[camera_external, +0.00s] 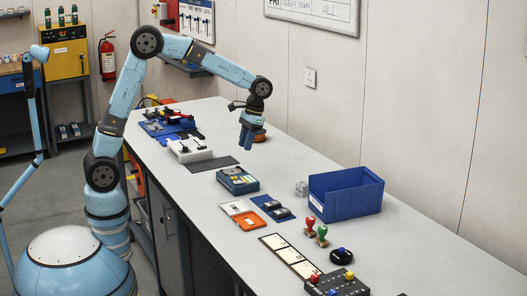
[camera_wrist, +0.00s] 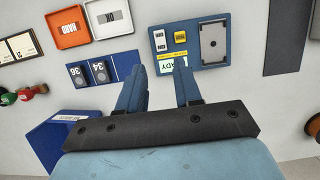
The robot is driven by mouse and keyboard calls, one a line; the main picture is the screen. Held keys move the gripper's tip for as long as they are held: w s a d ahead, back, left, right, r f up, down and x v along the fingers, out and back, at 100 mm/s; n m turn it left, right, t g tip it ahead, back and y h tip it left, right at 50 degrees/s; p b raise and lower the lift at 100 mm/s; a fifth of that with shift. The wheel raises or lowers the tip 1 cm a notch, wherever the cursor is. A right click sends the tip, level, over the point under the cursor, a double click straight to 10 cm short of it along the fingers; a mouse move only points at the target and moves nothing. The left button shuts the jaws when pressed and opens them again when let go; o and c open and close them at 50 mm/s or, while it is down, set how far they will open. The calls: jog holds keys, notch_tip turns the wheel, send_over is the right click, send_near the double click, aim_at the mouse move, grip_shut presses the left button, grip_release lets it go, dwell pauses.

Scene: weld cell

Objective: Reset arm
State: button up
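My arm reaches over the workbench (camera_external: 400,240) in the external view, with its elbow raised. My gripper (camera_external: 246,148) points down above the bench, clear of the things on it. In the wrist view its two blue fingers (camera_wrist: 157,72) are apart, with nothing held between them. A blue device with a yellow button and a grey plate (camera_wrist: 213,44) shows just beyond the fingertips. It also sits on the bench in the external view (camera_external: 238,181).
A blue bin (camera_external: 345,200) stands at the bench's wall side, near red and green stamps (camera_external: 321,233). An orange tray (camera_external: 250,223), a white tray (camera_external: 234,206) and a blue number-tile holder (camera_external: 273,208) lie mid-bench. A white fixture (camera_external: 190,151) and dark mat (camera_external: 213,164) lie farther back.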

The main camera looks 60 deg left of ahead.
jog(key=s+a+r+t, duration=0.3)
jog(key=s+a+r, duration=0.35)
jog(key=s, duration=0.45)
jog(key=s+a+r+t, duration=0.4)
jog(key=s+a+r, duration=0.25)
jog(key=s, duration=0.35)
jog(key=s+a+f+t, duration=0.2)
jog(key=s+a, duration=0.1)
jog(key=s, duration=0.5)
jog(key=shift+s, duration=0.2)
jog(key=shift+c, duration=0.5)
